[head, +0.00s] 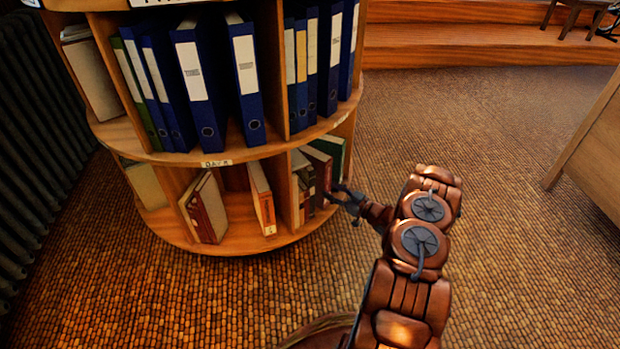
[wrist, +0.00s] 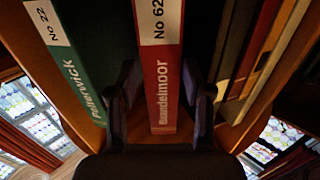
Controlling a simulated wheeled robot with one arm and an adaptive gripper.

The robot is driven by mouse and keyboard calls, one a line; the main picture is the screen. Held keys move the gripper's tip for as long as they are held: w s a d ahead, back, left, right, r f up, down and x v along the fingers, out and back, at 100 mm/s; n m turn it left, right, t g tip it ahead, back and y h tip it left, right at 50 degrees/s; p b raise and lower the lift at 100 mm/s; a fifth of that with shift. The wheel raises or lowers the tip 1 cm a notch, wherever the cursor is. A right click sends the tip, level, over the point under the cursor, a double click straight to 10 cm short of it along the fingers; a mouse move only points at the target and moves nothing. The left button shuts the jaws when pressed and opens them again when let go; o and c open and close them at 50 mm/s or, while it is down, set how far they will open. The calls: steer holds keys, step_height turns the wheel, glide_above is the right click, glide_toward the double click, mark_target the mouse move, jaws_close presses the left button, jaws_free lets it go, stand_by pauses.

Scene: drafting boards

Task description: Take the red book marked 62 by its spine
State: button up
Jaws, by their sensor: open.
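The red book marked No 62 (wrist: 163,95) stands upright with its spine facing my gripper, the name Quandelmoor on it. In the head view the red book (head: 321,172) is in the lower shelf's right compartment. My gripper (head: 344,197) is at that compartment's front. In the wrist view my gripper (wrist: 166,85) is open, one finger on each side of the red spine. A gap shows between the spine and the right finger; contact on the left cannot be told. The green book marked No 22 (wrist: 70,60) stands beside it, left in the wrist view.
The round wooden shelf (head: 225,158) holds several blue binders (head: 250,85) above and other books below. An orange-red book (head: 262,200) leans in the middle compartment. A wooden desk (head: 590,140) stands at the right. The floor between is clear.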

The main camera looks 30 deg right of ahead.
steer(key=shift+x, duration=1.15)
steer(key=shift+b+x, duration=1.7)
steer(key=shift+x, duration=0.85)
steer(key=shift+f, duration=0.1)
jaws_close()
